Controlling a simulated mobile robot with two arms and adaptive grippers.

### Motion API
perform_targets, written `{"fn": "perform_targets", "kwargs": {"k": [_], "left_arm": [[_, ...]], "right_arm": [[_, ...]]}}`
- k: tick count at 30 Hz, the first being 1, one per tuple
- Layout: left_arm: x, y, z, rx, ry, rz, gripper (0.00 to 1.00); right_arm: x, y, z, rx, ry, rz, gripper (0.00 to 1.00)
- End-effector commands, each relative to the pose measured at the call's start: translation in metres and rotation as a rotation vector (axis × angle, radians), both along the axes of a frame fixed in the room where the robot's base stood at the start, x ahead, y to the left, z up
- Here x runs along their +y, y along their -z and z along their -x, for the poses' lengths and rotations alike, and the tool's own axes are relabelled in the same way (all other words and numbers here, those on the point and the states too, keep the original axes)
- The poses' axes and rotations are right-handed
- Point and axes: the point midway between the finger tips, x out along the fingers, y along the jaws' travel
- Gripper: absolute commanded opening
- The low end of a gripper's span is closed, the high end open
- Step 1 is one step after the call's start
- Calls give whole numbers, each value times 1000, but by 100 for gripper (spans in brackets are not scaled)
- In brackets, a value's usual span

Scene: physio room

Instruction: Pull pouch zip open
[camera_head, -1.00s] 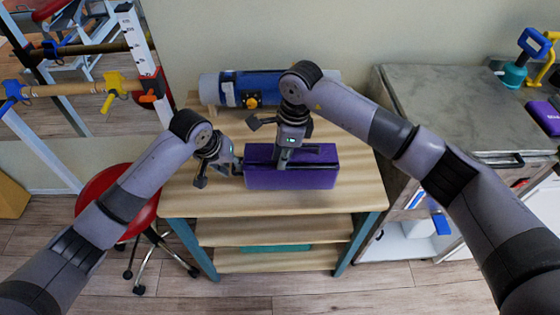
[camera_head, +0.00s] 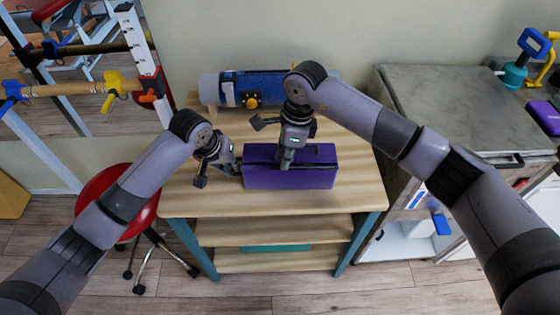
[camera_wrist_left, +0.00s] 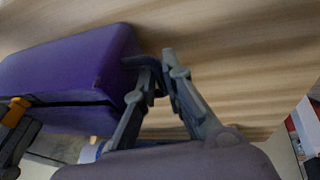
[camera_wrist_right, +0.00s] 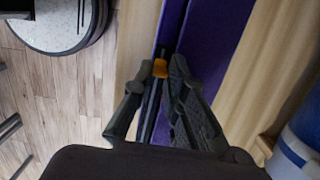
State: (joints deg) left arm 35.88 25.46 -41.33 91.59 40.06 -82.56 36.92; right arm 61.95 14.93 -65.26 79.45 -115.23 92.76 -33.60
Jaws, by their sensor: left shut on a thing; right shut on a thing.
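The purple pouch (camera_head: 290,181) lies on the wooden table, with a dark zip line along its top. My left gripper (camera_head: 238,168) is at the pouch's left end. In the left wrist view its fingers (camera_wrist_left: 160,68) are shut on the dark end loop (camera_wrist_left: 142,61). My right gripper (camera_head: 287,162) is over the zip line, near the middle of the pouch. In the right wrist view its fingers (camera_wrist_right: 166,72) are shut on the orange zip pull (camera_wrist_right: 160,68). The pull also shows in the left wrist view (camera_wrist_left: 14,108). The fingers partly hide the zip.
A grey-topped cabinet (camera_head: 440,100) stands to the right. A red stool (camera_head: 98,185) stands at the left. The tabletop in front of the pouch is clear.

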Motion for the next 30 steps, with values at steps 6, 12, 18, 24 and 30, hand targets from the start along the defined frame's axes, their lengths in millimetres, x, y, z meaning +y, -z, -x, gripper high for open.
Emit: {"fn": "perform_targets", "kwargs": {"k": [6,12,18,24,30], "left_arm": [[0,0,0,0,3,-2,0],[0,0,1,1,3,-2,0],[0,0,1,1,3,-1,0],[0,0,1,1,4,-1,0],[0,0,1,1,4,-1,0]], "right_arm": [[-11,0,-1,-3,3,2,0],[-19,0,-1,-3,2,2,0],[-27,0,-1,-4,3,3,0],[-35,0,-2,-4,4,3,0],[-43,0,-1,-3,5,2,0]]}}
